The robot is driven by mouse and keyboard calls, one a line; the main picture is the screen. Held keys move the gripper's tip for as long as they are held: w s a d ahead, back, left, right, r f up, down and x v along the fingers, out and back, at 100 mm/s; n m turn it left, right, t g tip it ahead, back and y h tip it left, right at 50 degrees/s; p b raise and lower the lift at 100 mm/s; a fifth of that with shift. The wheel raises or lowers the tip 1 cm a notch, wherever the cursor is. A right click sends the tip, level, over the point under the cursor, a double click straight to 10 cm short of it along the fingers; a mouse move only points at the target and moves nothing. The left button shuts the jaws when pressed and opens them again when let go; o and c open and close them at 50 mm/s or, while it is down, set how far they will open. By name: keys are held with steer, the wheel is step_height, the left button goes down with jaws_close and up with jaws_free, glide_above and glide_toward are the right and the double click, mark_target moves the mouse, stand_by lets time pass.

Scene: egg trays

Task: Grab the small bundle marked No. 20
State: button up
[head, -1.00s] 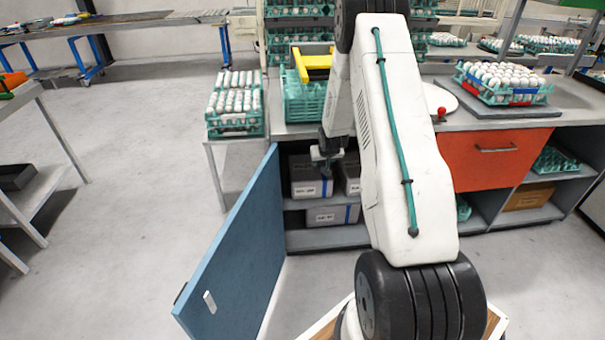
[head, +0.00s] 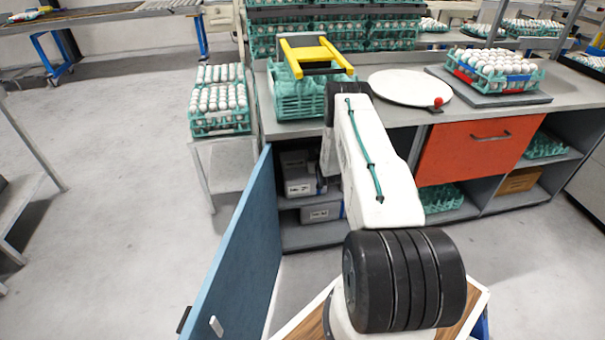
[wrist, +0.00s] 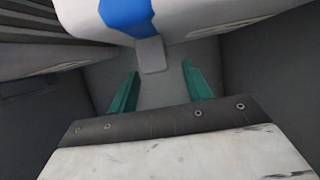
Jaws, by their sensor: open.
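Grey-white bundles with small labels lie in the open cabinet in the head view: one on the upper shelf (head: 299,188) and one on the lower shelf (head: 320,212). The label numbers are too small to read for sure. In the wrist view a pale bundle with a blue band (wrist: 125,14) fills the top, just beyond the fingertips. My gripper (wrist: 160,68) is open, its two green fingers apart with a small grey tab between them in the picture. I see nothing held. In the head view my arm hides the gripper.
The blue cabinet door (head: 237,250) stands open left of the arm. Dark cabinet walls lie close on both sides in the wrist view. The counter above holds a green crate (head: 297,100) with a yellow-handled item, a white disc (head: 409,87) and an egg tray.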

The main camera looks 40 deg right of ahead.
steer(key=shift+x, duration=1.5)
steer(key=shift+f, duration=0.15)
steer(key=shift+s, duration=0.1)
steer(key=shift+c, duration=0.3)
jaws_close()
